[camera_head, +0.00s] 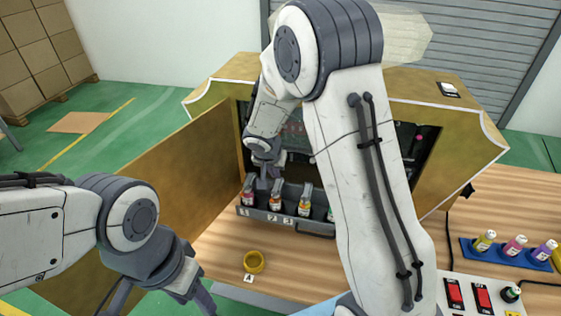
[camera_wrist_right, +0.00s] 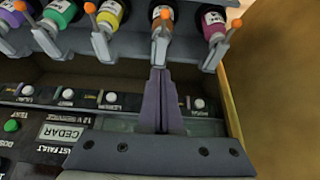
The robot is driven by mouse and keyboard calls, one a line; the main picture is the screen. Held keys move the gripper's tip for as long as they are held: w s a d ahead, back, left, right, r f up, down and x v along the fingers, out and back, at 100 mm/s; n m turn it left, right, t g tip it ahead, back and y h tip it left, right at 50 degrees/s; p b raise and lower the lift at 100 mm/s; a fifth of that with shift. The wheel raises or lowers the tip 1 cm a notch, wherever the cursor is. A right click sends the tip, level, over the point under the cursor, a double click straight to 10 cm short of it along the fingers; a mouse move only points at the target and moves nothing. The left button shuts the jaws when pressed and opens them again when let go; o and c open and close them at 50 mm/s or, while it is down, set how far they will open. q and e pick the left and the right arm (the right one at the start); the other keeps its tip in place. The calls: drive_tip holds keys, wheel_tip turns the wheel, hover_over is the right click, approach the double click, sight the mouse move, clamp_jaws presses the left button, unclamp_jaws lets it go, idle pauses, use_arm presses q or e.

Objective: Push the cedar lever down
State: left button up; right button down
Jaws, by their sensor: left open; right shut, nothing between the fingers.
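A row of levers with orange tips stands before a rack of coloured bottles in the right wrist view; I cannot read which lever is cedar. In the head view the right gripper (camera_head: 264,182) is inside the open cabinet, above the left end of the numbered bottle rack (camera_head: 262,215). My left gripper (camera_head: 203,301) is open and empty at the lower left, its tips partly cut off.
The cabinet's open door (camera_head: 170,205) stands to the left of the rack. A yellow ring (camera_head: 254,262) lies on the wooden table. At right are a blue tray (camera_head: 475,254) of bottles and a red-switch panel (camera_head: 446,276). My right arm hides the cabinet's middle.

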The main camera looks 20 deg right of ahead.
drive_tip(key=p+v, duration=0.5)
drive_tip(key=v, duration=0.5)
drive_tip(key=shift+w+d+r, duration=0.15)
drive_tip(key=shift+w+r, duration=0.1)
drive_tip(key=shift+r, duration=0.35)
drive_tip(key=s+a+r+n+g+y, duration=0.1)
drive_tip(key=s+a+n, duration=0.3)
drive_tip(key=s, duration=0.5)
drive_tip(key=s+a+r+n+g+y, duration=0.1)
drive_tip(key=s+a+n, duration=0.3)
drive_tip(key=s, duration=0.6)
drive_tip(key=s+a+r+n+g+y, duration=0.2)
drive_tip(key=s+n, duration=0.4)
drive_tip(key=s, duration=0.4)
drive_tip(key=shift+a+r, duration=0.55)
drive_tip(key=shift+a, duration=0.7)
